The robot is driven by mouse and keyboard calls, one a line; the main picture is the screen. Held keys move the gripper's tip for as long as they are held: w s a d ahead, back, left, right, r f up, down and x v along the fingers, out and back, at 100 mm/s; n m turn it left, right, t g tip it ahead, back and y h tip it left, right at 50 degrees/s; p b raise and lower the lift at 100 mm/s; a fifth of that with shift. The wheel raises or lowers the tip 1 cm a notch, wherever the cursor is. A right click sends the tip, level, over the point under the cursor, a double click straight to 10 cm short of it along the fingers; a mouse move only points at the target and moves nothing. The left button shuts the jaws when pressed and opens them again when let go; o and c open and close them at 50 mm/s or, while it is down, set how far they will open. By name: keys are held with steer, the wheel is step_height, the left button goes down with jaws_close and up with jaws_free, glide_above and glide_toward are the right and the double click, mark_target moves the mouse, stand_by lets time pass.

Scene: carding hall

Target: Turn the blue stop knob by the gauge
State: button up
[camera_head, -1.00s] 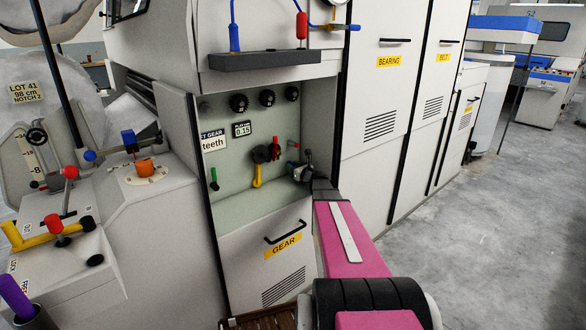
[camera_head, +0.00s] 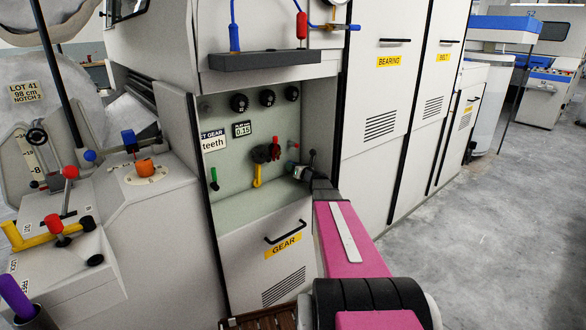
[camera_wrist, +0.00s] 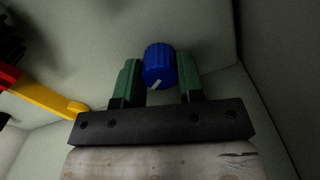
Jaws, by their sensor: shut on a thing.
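A blue ribbed knob (camera_wrist: 158,63) with a white pointer mark stands on the pale green panel in the wrist view. My gripper (camera_wrist: 158,77) has its two green fingers on either side of it, shut on it. The pointer mark faces down and slightly left. In the head view my gripper (camera_head: 303,172) reaches into the right side of the open gear compartment, and the knob is hidden there. A round gauge (camera_head: 339,2) is cut off at the top edge of the head view.
The yellow lever (camera_head: 257,176), red handle (camera_head: 275,150) and green lever (camera_head: 214,180) are left of my gripper. The compartment's right wall is close. A dark ledge (camera_head: 265,60) hangs above. Open floor (camera_head: 480,220) lies to the right.

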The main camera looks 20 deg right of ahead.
steer(key=o, duration=0.9)
steer(key=shift+v, duration=3.8)
